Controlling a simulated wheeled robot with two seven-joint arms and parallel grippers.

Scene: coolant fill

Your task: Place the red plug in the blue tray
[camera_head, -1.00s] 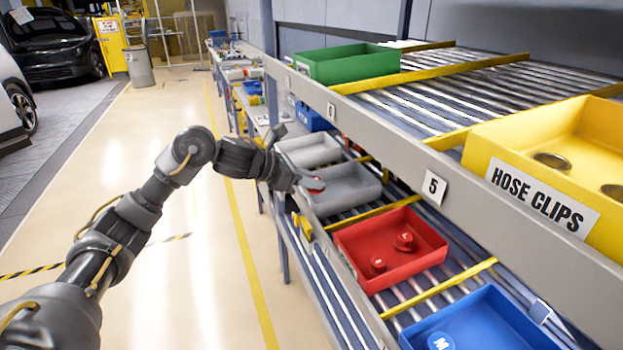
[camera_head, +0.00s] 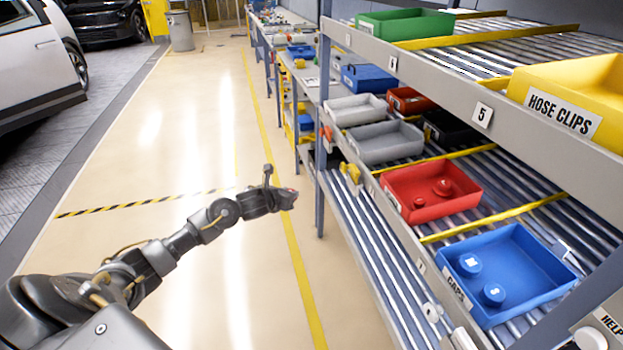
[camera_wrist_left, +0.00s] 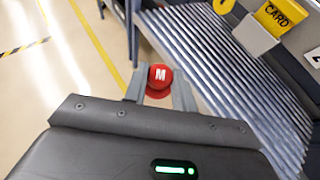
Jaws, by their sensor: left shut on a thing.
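My left gripper (camera_head: 288,198) is shut on the red plug, over the floor aisle and clear of the shelf to its left. In the left wrist view the red plug (camera_wrist_left: 160,76), marked with a white M, sits between the two fingers (camera_wrist_left: 160,88). In the head view only a small bit of red shows at the fingertips. The blue tray (camera_head: 545,290), labelled CAPS, is on the lower rack at the right and holds two blue caps (camera_head: 470,264). The gripper is far to the left of this tray. My right gripper is not in view.
A red tray (camera_head: 405,215) with two red plugs (camera_head: 442,187) stands behind the blue tray. Grey trays (camera_head: 385,155) and another blue bin (camera_head: 368,78) are farther back. The upper rack edge (camera_head: 440,88) overhangs the lower trays. The floor aisle (camera_head: 180,150) is clear.

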